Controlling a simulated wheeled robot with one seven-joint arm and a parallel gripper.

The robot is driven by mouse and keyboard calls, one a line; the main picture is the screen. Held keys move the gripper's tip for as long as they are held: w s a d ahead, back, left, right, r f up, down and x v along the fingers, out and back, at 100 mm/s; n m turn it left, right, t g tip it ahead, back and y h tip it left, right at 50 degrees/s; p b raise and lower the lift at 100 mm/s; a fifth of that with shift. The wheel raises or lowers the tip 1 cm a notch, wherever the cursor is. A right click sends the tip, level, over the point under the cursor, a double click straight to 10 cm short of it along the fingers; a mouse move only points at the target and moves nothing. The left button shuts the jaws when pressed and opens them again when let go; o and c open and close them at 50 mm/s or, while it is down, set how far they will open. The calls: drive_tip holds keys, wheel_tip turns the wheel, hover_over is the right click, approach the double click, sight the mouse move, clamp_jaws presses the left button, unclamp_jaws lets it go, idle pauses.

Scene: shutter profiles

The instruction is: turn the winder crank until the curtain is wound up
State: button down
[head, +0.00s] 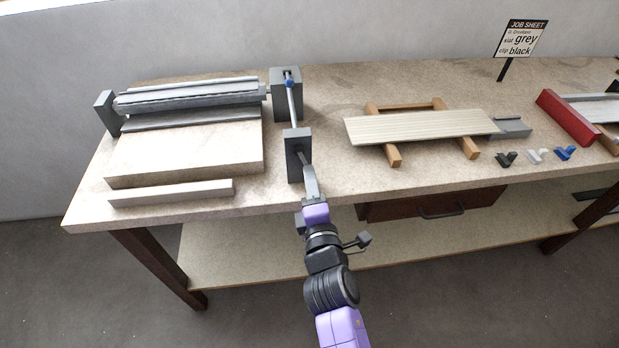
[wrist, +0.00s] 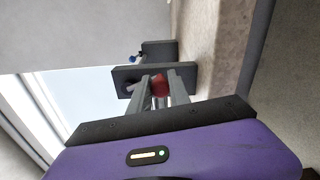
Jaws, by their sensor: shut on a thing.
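The winder's roller (head: 190,97) lies across the back left of the table, with grey slats of the curtain (head: 190,118) around and in front of it. To its right, a dark box (head: 287,108) carries a blue joint (head: 289,83) and a pale rod (head: 293,108) running to a dark upright plate (head: 294,152). My gripper (head: 308,178) reaches up to this plate from the front. In the wrist view my gripper's fingers (wrist: 160,86) are shut around the red crank knob (wrist: 160,81), in front of the dark plate (wrist: 128,76). The knob is hidden in the head view.
A pale block (head: 185,150) and a low strip (head: 170,193) lie in front of the roller. A slatted panel (head: 420,126) rests on wooden bars to the right. Several clips (head: 537,156), a red holder (head: 567,117) and a job sheet (head: 522,39) are farther right.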

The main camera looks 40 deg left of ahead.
drive_tip(key=shift+f, duration=0.1)
drive_tip(key=c, duration=1.2)
unclamp_jaws()
drive_tip(key=shift+d, duration=0.15)
drive_tip(key=p+v, duration=0.7)
drive_tip(key=p, duration=0.1)
drive_tip(key=shift+s+d, duration=0.15)
drive_tip(key=shift+s, duration=0.1)
